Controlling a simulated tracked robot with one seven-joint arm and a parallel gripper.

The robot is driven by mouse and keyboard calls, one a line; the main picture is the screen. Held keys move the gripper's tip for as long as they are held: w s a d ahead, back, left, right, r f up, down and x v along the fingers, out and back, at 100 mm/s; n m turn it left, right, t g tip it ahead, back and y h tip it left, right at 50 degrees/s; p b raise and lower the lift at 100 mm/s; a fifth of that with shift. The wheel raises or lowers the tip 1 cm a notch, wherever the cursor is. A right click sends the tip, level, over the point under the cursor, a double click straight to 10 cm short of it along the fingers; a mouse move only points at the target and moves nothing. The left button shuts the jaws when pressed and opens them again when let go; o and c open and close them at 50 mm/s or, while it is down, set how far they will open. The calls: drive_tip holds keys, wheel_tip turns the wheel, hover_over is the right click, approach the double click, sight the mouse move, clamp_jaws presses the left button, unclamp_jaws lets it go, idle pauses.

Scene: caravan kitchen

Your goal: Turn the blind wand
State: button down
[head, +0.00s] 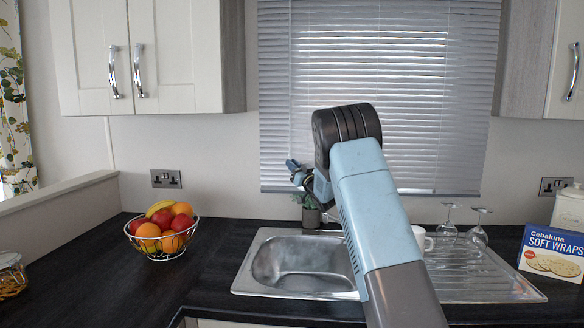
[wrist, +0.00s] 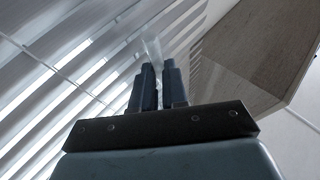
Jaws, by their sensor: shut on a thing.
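The window blind (head: 430,90) hangs behind the sink, with its slats partly open and light between them. In the wrist view the blind (wrist: 50,90) fills the left side. My gripper (wrist: 158,85) is beside the blind's left edge, with its two dark fingers close together. The fingers are shut on the clear blind wand (wrist: 152,48), whose pale see-through length shows just beyond the fingertips. In the head view my gripper (head: 294,170) is small and partly hidden by my blue arm, and the wand cannot be made out there.
A cupboard (wrist: 262,45) is close on the right in the wrist view. Below are the sink (head: 300,265), a potted plant (head: 311,215), a white mug (head: 419,237) and upturned glasses (head: 477,236). A fruit basket (head: 162,250) stands left; a wraps box (head: 553,253) stands right.

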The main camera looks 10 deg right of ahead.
drive_tip(key=c, duration=1.4)
unclamp_jaws()
drive_tip(key=v, duration=1.3)
drive_tip(key=shift+s+d+f, duration=0.2)
drive_tip(key=shift+s+f, duration=0.05)
